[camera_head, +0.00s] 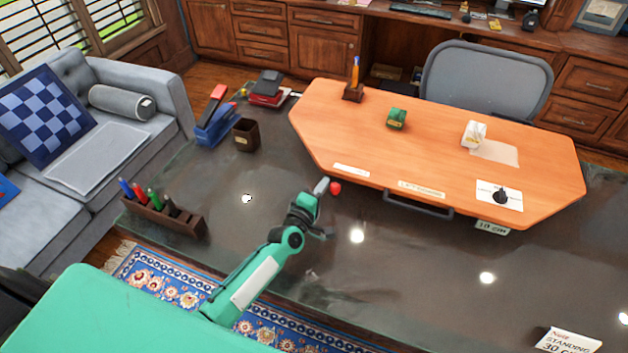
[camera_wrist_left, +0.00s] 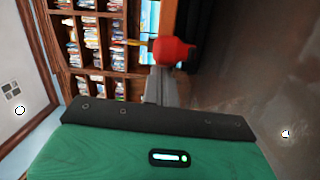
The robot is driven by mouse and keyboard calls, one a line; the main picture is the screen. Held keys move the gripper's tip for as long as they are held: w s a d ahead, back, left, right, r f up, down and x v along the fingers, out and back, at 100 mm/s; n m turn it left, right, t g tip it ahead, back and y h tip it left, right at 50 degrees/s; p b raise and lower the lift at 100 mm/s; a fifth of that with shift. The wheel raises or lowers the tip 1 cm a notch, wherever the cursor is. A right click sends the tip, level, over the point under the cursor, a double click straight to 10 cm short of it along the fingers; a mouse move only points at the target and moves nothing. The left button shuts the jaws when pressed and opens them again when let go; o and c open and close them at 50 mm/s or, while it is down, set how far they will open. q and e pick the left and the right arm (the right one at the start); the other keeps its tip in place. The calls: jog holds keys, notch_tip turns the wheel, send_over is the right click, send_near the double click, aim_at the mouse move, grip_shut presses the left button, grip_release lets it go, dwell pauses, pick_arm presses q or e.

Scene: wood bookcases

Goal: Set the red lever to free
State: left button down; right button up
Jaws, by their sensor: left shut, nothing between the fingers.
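The red lever's round knob (camera_head: 335,188) shows at the left front edge of the orange desktop, just above the dark glossy surface. Its labels are too small to read. My left gripper (camera_head: 321,186) is shut and empty, with its fingertips just left of the knob. In the left wrist view the knob (camera_wrist_left: 173,50) is beyond the tips of my shut left fingers (camera_wrist_left: 160,82). I cannot tell whether they touch. My right gripper is not in view.
The orange desktop (camera_head: 450,150) holds a green block (camera_head: 397,118), a white object (camera_head: 474,133) and a black knob (camera_head: 501,195). A dark handle (camera_head: 418,206) runs along its front. A pen rack (camera_head: 165,214) and brown cup (camera_head: 246,135) stand left.

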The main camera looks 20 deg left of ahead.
pick_arm(q)
jog(key=shift+s+d, duration=0.1)
jog(key=shift+d, duration=0.05)
jog(key=shift+f, duration=0.1)
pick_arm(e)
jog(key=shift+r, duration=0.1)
pick_arm(q)
jog(key=shift+d, duration=0.1)
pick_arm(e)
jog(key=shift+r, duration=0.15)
pick_arm(q)
jog(key=shift+y+p, duration=0.3)
jog(key=shift+s+d+n+y, duration=0.1)
jog(key=shift+d+n+y, duration=0.2)
jog(key=shift+n, duration=0.1)
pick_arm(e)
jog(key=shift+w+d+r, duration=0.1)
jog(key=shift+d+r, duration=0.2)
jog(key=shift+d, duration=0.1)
pick_arm(q)
jog(key=shift+y+p, duration=0.35)
jog(key=shift+y, duration=0.05)
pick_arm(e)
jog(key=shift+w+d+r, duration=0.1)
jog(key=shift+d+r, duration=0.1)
